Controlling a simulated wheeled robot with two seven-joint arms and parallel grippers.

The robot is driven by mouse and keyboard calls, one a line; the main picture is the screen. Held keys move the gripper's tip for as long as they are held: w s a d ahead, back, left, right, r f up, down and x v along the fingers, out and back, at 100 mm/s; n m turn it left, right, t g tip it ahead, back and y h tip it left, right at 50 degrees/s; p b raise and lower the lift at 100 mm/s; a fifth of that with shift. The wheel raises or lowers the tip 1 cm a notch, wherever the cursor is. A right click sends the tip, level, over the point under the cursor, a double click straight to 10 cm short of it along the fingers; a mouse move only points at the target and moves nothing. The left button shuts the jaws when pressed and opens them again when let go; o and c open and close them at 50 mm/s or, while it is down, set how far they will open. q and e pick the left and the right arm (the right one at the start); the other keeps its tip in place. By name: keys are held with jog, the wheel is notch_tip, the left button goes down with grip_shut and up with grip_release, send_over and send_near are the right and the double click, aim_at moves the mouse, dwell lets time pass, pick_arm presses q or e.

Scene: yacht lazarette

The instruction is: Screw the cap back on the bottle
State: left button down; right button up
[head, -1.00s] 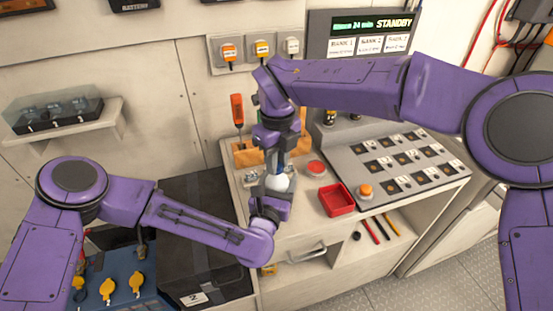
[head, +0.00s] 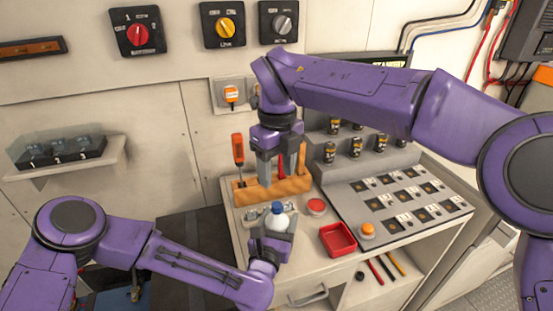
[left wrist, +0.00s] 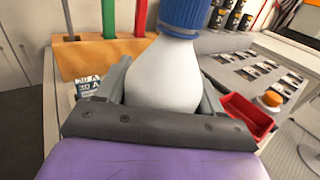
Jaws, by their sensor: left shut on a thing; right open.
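A white bottle (head: 279,221) stands upright over the workbench, with a blue cap (head: 278,207) on its neck. My left gripper (head: 272,236) is shut on the bottle's body. In the left wrist view the white bottle (left wrist: 163,78) sits between the fingers and the blue cap (left wrist: 186,15) is partly cut off by the top edge. My right gripper (head: 274,176) is open and empty above the bottle, pointing down, clear of the cap. I cannot tell how tightly the cap is seated.
A wooden tool block (head: 250,190) with screwdrivers stands behind the bottle. A red tray (head: 338,240), a red round button (head: 316,207) and an orange knob (head: 367,231) lie to the right. A dark case (head: 190,240) is at the left, below the wall shelf.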

notch_tip(320, 180, up, 3)
jog(key=shift+r, duration=0.1)
pick_arm(q)
jog(key=shift+c, duration=0.3)
grip_release()
